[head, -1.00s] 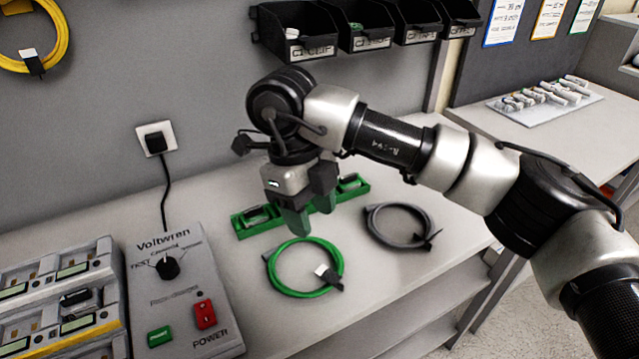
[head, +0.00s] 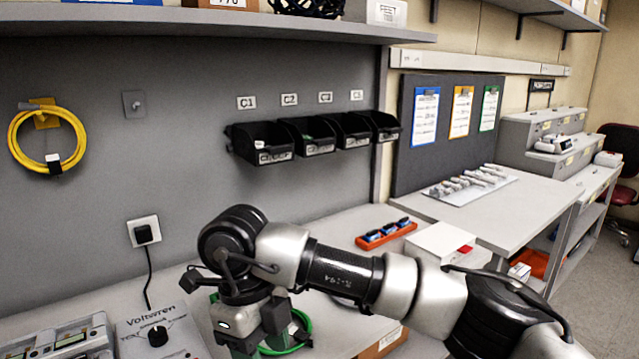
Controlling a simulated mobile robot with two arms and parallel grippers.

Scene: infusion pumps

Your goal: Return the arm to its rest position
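My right arm comes in from the right edge and reaches across the lower middle of the head view. Its gripper (head: 246,346) points down over the bench, and its lower end is dark and close to the bottom edge. I cannot tell whether its fingers are open or shut, and no held object is visible. A green coiled cable (head: 297,338) lies on the bench just right of the gripper, partly hidden by it. My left arm and gripper are not in view.
The Voltwren unit (head: 160,338) stands left of the gripper, beside a grey device rack (head: 62,342). Black bins (head: 262,143) hang on the wall above the arm. An orange tray (head: 386,235) and a white box (head: 440,243) sit behind the arm. A shelf (head: 200,22) runs overhead.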

